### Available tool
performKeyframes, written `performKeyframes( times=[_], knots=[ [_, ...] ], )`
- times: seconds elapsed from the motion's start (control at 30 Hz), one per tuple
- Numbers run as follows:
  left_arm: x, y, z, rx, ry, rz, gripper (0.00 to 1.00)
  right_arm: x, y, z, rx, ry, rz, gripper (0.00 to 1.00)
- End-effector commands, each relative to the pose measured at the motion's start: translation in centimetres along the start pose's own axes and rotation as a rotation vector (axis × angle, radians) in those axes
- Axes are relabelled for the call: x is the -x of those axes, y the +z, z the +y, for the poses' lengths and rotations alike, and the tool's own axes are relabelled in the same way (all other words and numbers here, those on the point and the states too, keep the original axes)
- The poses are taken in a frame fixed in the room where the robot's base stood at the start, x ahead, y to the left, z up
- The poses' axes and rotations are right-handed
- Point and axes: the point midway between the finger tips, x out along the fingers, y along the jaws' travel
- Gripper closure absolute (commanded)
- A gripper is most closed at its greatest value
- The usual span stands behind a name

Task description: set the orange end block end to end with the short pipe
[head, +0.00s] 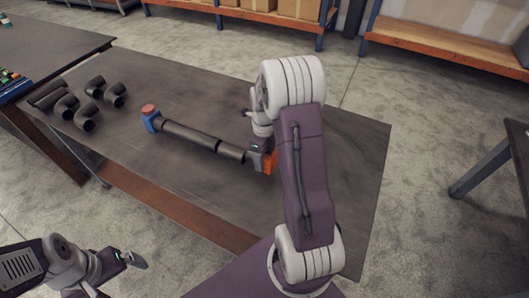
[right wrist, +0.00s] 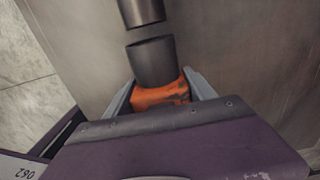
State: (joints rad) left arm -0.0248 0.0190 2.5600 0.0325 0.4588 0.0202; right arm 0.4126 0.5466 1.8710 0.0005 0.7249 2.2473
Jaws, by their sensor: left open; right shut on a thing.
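The orange end block (head: 270,163) is between the fingers of my right gripper (head: 262,158), at the right end of a row of dark pipes on the table. In the right wrist view, the orange block (right wrist: 160,96) sits between both fingers. A short dark pipe (right wrist: 152,62) lines up with its far face and appears to touch it; the exact contact is unclear. The short pipe also shows in the head view (head: 231,150). A narrow gap separates it from the longer pipe (head: 190,136). My left gripper (head: 124,270) is open and empty, off the table's front edge.
A blue end block (head: 152,122) with a red top stands at the row's left end. Several dark pipe elbows (head: 88,98) lie at the table's left. The table (head: 350,150) is clear right of my right arm. Another table (head: 50,45) adjoins at left.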

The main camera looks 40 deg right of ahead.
Motion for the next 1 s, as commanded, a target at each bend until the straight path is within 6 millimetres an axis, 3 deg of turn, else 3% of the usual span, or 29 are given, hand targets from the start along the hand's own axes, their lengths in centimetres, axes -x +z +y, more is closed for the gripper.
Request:
performKeyframes(
  times=[0.1,0.37,0.77,0.8,0.87,1.0],
  knots=[
    [0.0,0.0,0.0,0.000,0.000,0.000,0.00,-0.1,0.1,-0.1,0.001,-0.003,-0.003,1.00],
    [0.0,0.0,0.0,0.000,0.000,0.000,0.00,-3.5,0.1,-0.1,0.001,-0.002,-0.002,1.00],
    [-0.2,0.0,0.0,0.000,0.000,0.000,0.00,-4.0,0.1,-0.1,0.001,-0.003,-0.003,1.00],
    [-0.2,0.0,0.0,0.000,0.000,0.000,0.00,-4.0,0.0,0.0,0.001,-0.001,-0.001,0.25],
    [-0.2,0.0,0.0,0.000,0.000,0.000,0.00,-4.0,0.0,0.0,0.001,-0.001,-0.001,0.15],
    [-0.2,0.0,0.0,0.000,0.000,0.000,0.00,-4.0,0.0,0.0,0.001,-0.001,-0.001,0.15]
  ],
)
